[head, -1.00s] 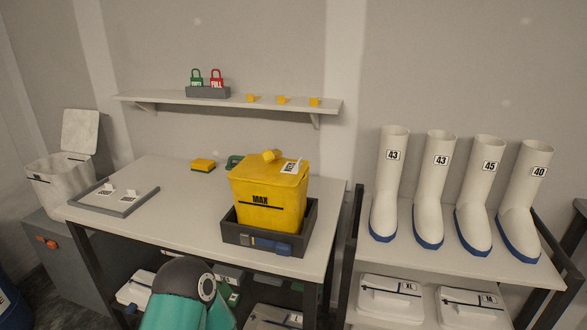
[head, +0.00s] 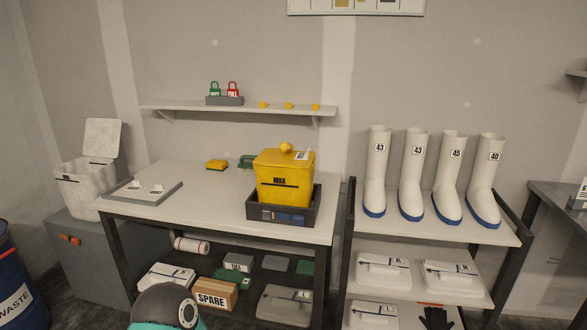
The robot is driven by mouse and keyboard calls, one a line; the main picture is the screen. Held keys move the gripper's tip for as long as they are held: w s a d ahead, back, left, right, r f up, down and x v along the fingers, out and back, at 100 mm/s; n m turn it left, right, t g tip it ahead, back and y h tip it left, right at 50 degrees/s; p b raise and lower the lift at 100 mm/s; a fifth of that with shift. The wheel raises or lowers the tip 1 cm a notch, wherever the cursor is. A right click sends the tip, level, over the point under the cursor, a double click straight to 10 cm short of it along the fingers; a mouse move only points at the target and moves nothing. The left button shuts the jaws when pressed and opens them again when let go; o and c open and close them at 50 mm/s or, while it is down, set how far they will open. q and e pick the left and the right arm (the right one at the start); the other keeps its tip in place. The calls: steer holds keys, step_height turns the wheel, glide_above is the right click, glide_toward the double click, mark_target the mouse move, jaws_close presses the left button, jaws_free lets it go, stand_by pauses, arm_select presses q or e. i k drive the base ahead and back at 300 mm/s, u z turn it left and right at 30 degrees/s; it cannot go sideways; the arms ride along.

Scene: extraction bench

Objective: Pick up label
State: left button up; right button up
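Two small white labels stand on a flat grey tray (head: 170,194) at the left of the bench: a left label (head: 134,185) and a right label (head: 156,189). Their print is too small to read. Another white label (head: 302,155) is on the lid of the yellow container (head: 285,185), which is marked MAX and sits in a dark grey tray (head: 318,205). Neither of my grippers shows in the head view; only a teal and dark part of my own body is at the bottom edge.
The bench (head: 210,222) is clear between tray and container. A yellow sponge (head: 216,165) and a green brush (head: 247,161) lie at its back. A boot rack (head: 430,225) stands right; a white lidded bin (head: 85,185) stands left.

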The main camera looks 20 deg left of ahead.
mark_target(300, 156)
steer(key=k, duration=0.8)
steer(key=z, duration=0.8)
steer(key=i, duration=0.15)
steer(key=u, duration=2.65)
steer(key=i, duration=0.9)
steer(key=z, duration=1.1)
steer(key=i, duration=1)
steer(key=z, duration=0.05)
